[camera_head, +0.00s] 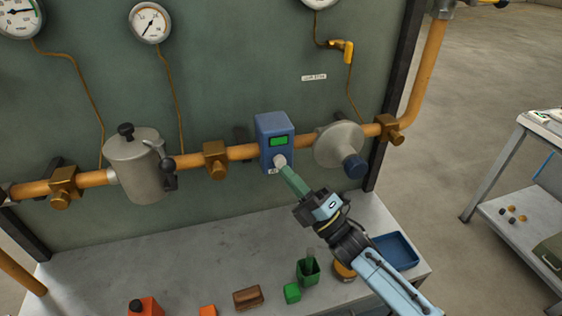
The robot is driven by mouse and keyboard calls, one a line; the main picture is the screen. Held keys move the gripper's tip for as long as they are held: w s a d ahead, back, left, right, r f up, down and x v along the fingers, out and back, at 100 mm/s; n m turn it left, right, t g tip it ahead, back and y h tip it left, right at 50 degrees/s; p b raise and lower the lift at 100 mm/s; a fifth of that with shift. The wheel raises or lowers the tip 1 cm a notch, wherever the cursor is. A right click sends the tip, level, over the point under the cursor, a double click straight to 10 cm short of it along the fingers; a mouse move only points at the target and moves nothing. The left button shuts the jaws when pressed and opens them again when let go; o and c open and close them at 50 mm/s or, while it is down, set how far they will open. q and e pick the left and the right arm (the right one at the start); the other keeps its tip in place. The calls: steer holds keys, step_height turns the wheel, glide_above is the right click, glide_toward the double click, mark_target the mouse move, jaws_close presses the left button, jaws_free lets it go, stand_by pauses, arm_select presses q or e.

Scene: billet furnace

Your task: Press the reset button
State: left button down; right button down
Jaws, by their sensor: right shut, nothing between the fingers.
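A blue box (272,128) with a green display (279,141) is mounted on the orange pipe, in the middle of the view. A pale round knob or button (280,160) sits low on its front; I cannot read any label that names it as the reset button. My right gripper (285,169) comes up from the lower right, its greenish fingers shut and empty. The fingertips are at or very close to the pale round part and partly cover it; I cannot tell whether they touch. My left gripper is not in view.
A grey canister (138,173) and a round grey housing with a blue knob (354,166) flank the box along the pipe. On the bench (110,262) stand a red box with a black top (144,307), small blocks, a green cup (308,272) and a blue tray (397,250).

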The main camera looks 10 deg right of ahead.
steer(key=shift+s+d+p, duration=0.1)
steer(key=shift+s+p, duration=1)
steer(key=shift+s, duration=1.45)
